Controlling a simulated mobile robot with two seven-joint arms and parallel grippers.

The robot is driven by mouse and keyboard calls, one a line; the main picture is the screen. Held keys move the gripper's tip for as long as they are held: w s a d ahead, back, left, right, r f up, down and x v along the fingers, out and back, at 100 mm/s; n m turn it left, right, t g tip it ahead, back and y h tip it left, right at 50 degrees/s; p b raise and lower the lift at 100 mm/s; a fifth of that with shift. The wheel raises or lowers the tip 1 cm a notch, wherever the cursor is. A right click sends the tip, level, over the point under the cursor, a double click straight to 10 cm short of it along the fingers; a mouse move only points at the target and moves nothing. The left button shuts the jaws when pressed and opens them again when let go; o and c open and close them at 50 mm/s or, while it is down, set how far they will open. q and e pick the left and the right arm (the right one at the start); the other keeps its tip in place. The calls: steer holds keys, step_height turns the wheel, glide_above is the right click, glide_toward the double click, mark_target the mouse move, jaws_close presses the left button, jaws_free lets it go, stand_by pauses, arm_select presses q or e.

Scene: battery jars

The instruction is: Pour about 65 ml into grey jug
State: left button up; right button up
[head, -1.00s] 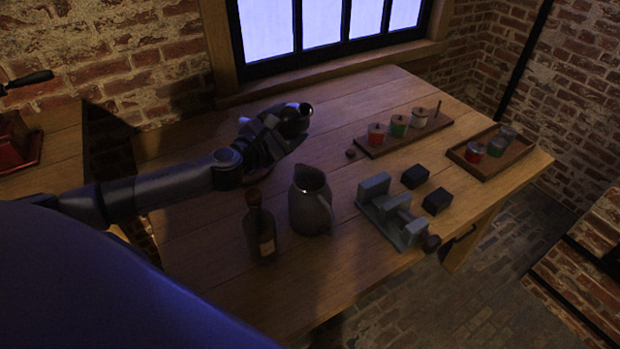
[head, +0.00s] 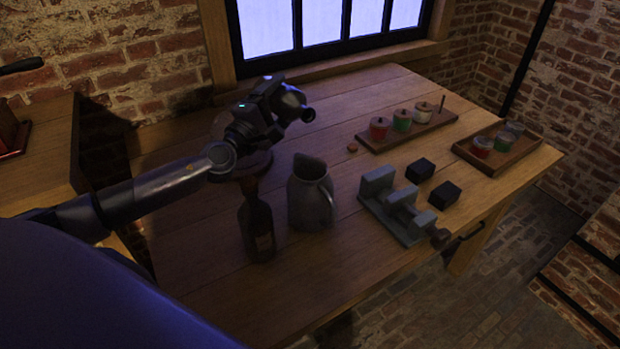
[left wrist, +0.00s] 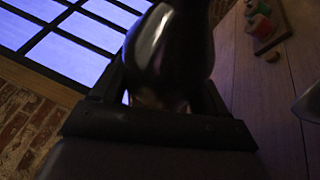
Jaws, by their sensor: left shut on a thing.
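The grey jug (head: 311,198) stands upright on the wooden table, its wide mouth at the top. Part of a grey rim, probably the jug, shows at the right edge of the left wrist view (left wrist: 311,103). My left gripper (head: 272,112) is shut on a dark glossy bottle-like vessel (head: 291,99), which also fills the top middle of the left wrist view (left wrist: 175,45). The vessel is tilted, its small round mouth pointing right and slightly down, above the jug and apart from it. I see no stream of liquid. My right gripper is not in view.
A dark bottle (head: 258,228) stands close left of the jug, below my left arm. Trays of coloured jars (head: 404,121) (head: 495,150) stand farther back. The table's front is clear.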

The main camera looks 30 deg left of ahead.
arm_select(q)
step_height(320, 180, down, 4)
steer(key=m+b, duration=0.1)
steer(key=b, duration=0.2)
steer(key=shift+r+t, duration=0.25)
steer(key=shift+t, duration=0.05)
steer(key=shift+f+m+h+b, duration=0.3)
steer(key=shift+m+h+b, duration=0.15)
steer(key=shift+b, duration=0.35)
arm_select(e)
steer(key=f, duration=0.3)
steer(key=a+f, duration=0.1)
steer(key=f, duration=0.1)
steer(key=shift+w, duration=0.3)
arm_select(q)
steer(key=shift+d+m+b, duration=0.1)
steer(key=shift+m+b, duration=0.35)
steer(key=shift+b, duration=0.15)
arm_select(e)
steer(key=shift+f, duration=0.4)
arm_select(q)
steer(key=shift+m+t+h+b, duration=0.35)
steer(key=shift+m+b, duration=0.15)
steer(key=shift+b, duration=0.15)
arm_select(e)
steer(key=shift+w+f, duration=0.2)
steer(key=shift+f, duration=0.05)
